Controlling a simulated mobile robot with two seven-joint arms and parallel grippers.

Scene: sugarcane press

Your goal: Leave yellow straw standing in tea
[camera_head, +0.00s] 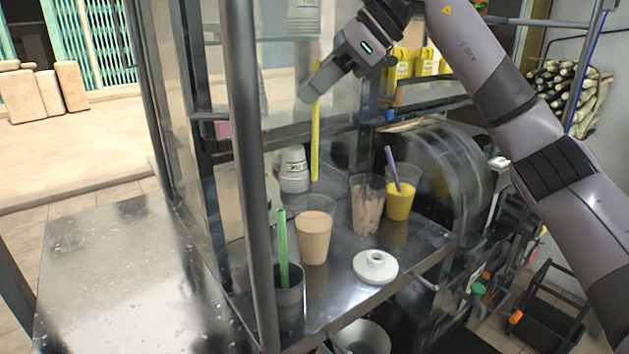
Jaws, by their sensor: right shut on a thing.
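My right gripper (315,88) is shut on the upper end of the yellow straw (315,140), which hangs upright in the air. The straw's lower end is above a clear cup of milky brown tea (314,238) on the steel counter, apart from it as far as I can see. A second cup (367,205) with brownish contents stands to its right. A cup of yellow drink (400,200) holds a purple straw (391,168). My left gripper is not in view.
A green straw (283,248) stands in a dark metal cup (289,301) at the front left. A white lid (375,266) lies near the counter's edge. A stack of cups (294,170) stands behind the tea. A dark vertical post (250,160) crosses the view left of the cups.

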